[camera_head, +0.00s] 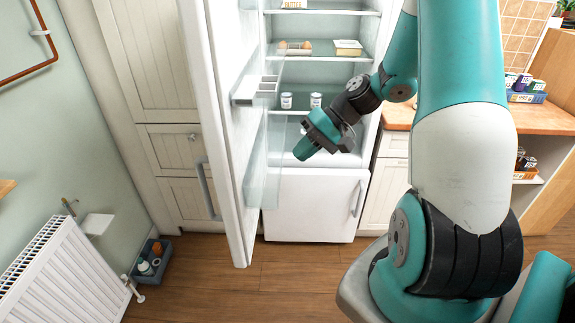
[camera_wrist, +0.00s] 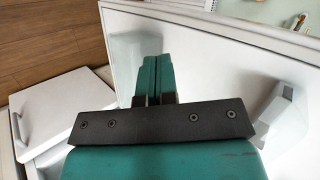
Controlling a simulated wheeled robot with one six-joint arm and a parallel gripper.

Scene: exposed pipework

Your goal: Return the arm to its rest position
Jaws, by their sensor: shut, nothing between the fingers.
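My gripper (camera_head: 304,149) is at the end of my teal and black arm, in front of the open fridge (camera_head: 316,203). It points down and to the left in the head view. In the wrist view the two teal fingers of my gripper (camera_wrist: 157,80) are together with nothing between them. The arm is stretched forward and bent, with the gripper near the opening between the fridge shelves and the open fridge door (camera_head: 222,120).
Fridge shelves hold two small jars (camera_head: 316,100), a book-like box (camera_head: 348,48) and an egg tray (camera_head: 294,47). A radiator (camera_head: 62,270) and a grey crate (camera_head: 152,262) stand left. A wooden counter (camera_head: 540,118) is at right. The floor (camera_head: 290,275) ahead is clear.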

